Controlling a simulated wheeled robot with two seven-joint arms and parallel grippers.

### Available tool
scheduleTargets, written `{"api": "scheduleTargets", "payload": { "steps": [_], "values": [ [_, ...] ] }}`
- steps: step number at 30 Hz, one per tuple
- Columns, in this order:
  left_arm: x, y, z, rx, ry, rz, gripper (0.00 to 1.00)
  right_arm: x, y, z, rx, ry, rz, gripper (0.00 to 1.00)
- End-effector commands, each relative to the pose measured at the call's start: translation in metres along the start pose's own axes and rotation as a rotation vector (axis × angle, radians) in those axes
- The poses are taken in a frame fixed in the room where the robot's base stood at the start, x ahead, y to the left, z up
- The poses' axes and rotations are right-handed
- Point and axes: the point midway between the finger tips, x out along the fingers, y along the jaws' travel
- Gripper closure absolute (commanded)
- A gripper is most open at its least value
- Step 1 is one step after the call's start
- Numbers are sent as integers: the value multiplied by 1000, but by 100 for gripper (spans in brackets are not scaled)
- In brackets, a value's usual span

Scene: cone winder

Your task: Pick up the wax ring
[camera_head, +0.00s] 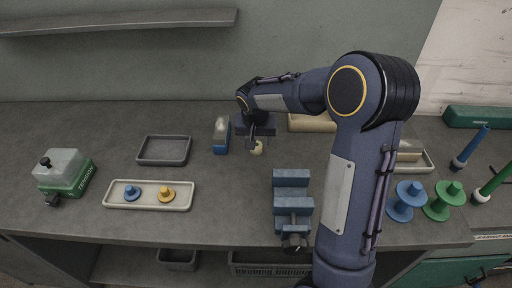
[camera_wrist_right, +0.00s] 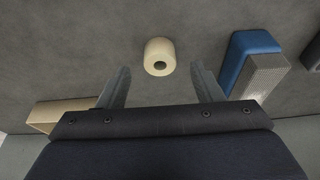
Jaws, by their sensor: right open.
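The wax ring (camera_wrist_right: 159,57) is a small cream-coloured ring with a dark hole, lying on the grey worktop. In the right wrist view it sits just beyond and between the two fingers of my right gripper (camera_wrist_right: 161,84), which is open and empty. In the head view the wax ring (camera_head: 257,148) shows as a small pale piece just beside my right gripper (camera_head: 253,143), partly hidden by it. My left gripper is not seen in either view.
A blue and grey block (camera_head: 221,135) stands close left of the wax ring. An empty grey tray (camera_head: 164,150) is farther left, and a blue vise (camera_head: 293,205) stands in front. Bare worktop lies between them.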

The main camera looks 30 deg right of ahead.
Motion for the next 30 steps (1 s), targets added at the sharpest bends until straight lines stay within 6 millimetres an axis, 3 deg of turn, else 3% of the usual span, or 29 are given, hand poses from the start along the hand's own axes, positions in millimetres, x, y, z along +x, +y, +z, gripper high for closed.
{"api": "scheduleTargets", "payload": {
  "steps": [7, 16, 26, 30],
  "values": [
    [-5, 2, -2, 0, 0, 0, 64, 34, 0, 2, 1, -3, 1, 40],
    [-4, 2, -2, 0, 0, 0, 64, 38, -1, 2, 0, -1, 0, 41],
    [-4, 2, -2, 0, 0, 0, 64, 37, -1, 2, 0, -1, 0, 84],
    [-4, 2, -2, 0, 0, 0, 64, 37, -1, 2, 0, -1, -1, 88]
  ]
}}
